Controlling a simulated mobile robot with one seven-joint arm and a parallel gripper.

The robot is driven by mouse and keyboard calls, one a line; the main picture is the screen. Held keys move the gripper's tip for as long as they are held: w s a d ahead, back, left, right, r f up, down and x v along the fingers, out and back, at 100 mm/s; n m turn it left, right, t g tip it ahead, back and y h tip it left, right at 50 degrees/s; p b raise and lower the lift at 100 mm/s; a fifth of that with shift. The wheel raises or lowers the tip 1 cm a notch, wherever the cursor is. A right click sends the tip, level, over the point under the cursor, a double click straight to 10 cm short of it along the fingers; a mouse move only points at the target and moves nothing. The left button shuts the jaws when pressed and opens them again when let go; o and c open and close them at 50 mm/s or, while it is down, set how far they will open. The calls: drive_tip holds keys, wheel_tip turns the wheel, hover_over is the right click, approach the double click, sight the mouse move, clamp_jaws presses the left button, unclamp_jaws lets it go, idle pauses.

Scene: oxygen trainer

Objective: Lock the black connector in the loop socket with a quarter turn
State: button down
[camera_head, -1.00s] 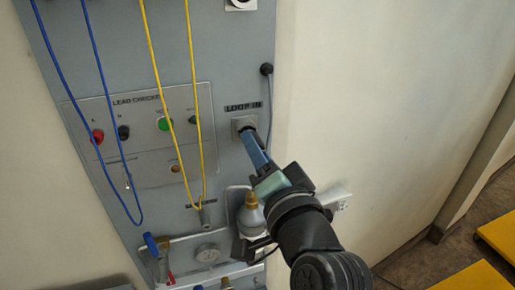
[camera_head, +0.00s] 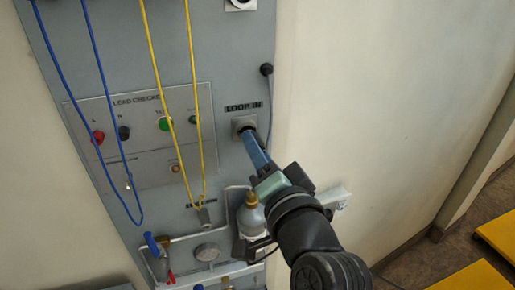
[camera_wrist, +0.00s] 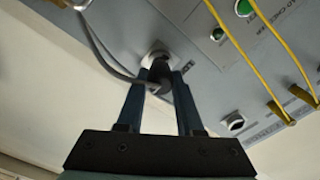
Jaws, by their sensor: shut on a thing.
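The loop socket (camera_head: 243,124) is a light square plate under the LOOP IN label on the grey panel; it also shows in the wrist view (camera_wrist: 154,55). The black connector (camera_wrist: 159,73) sits at the socket's face, with a grey cable leaving it to the upper left in the wrist view. My gripper (camera_head: 251,140) reaches it from the lower right, and its two blue fingers are shut on the connector (camera_wrist: 160,84). In the head view the fingers mostly hide the connector. I cannot tell how far it is turned or seated.
Blue cords (camera_head: 108,100) and yellow cords (camera_head: 171,100) hang down the panel left of the socket. A lead checker plate (camera_head: 150,145) with coloured jacks sits there. A bottle (camera_head: 251,219) and pipework lie below. The bare wall (camera_head: 380,100) on the right is free.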

drive_tip(key=shift+x, duration=1.15)
drive_tip(key=shift+r, duration=0.1)
drive_tip(key=shift+r+m+p, duration=0.1)
drive_tip(key=shift+m+p, duration=0.4)
drive_tip(key=shift+p, duration=0.2)
drive_tip(key=shift+m+p, duration=0.65)
drive_tip(key=shift+m, duration=0.35)
drive_tip(key=shift+f, duration=0.2)
drive_tip(key=shift+r+m, duration=0.1)
drive_tip(key=shift+m, duration=0.3)
drive_tip(key=shift+r+m+p, duration=0.1)
drive_tip(key=shift+m+p, duration=0.8)
drive_tip(key=shift+p, duration=0.3)
drive_tip(key=shift+f+m, duration=0.2)
drive_tip(key=shift+m, duration=0.4)
drive_tip(key=shift+r+p, duration=0.1)
drive_tip(key=shift+p, duration=0.3)
